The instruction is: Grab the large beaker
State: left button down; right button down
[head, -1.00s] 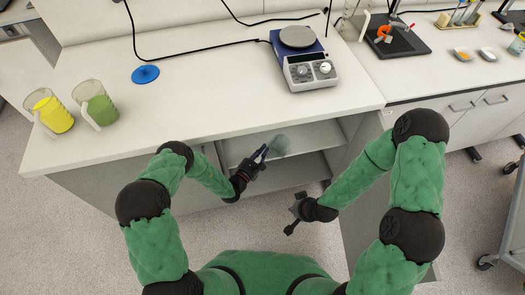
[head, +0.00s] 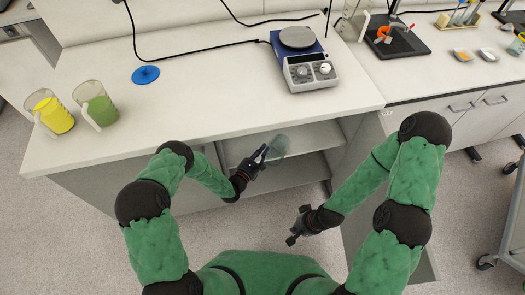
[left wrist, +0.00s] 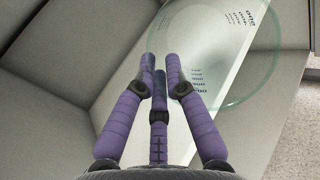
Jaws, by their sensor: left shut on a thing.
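The large clear beaker (head: 280,146) is at the open shelf under the bench, just right of my left gripper's fingertips. My left gripper (head: 262,153) is shut on it. In the left wrist view the beaker (left wrist: 240,85) shows its round rim and printed marks, and the purple fingers (left wrist: 160,70) close at its near wall. The shelf hides none of its near side, but its base is hard to make out. My right gripper (head: 294,226) is empty in front of the bench, with its fingers spread.
The shelf (head: 310,135) sits in an open bay beneath the white bench top (head: 200,115). Floor in front is clear.

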pick_arm(q)
jog(key=shift+r+p, duration=0.35)
jog(key=shift+r, duration=0.3)
jog(key=s+d+p, duration=0.2)
jog(key=s+d, duration=0.1)
jog(key=s, duration=0.6)
jog(key=s+d+p, duration=0.2)
jog(key=s+d, duration=0.1)
jog(key=s, duration=0.7)
jog(key=shift+f, duration=0.25)
jog(key=shift+d, duration=0.1)
